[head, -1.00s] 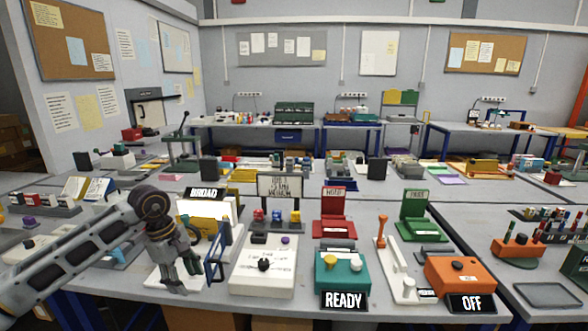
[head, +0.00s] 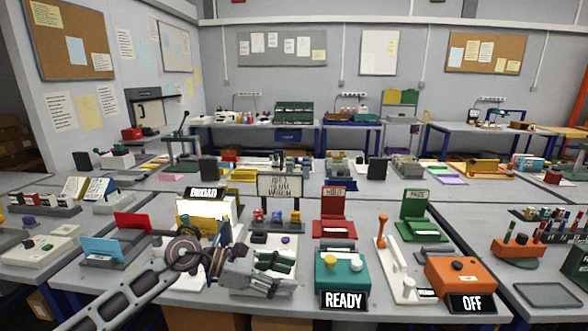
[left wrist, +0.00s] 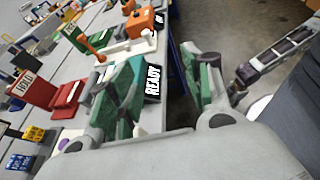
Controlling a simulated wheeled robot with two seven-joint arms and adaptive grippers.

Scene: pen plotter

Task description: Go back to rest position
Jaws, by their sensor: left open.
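My left gripper (head: 285,276) is open and empty in the head view. It points right, in front of the white box (head: 262,246) and left of the teal box with the READY sign (head: 344,300). In the left wrist view, its two green-padded fingers (left wrist: 168,85) stand apart with nothing between them. The READY sign (left wrist: 153,83) shows beyond them there. The white plotter-like unit under the BROAD sign (head: 204,192) stands behind my left forearm, partly hidden. My right gripper is not seen.
An orange box (head: 460,277) with an OFF sign stands at the right. A red stand (head: 334,212) and a green stand (head: 415,215) are behind. A blue card (head: 101,249) and a red card (head: 132,222) stand at the left. The table's front edge is close below my gripper.

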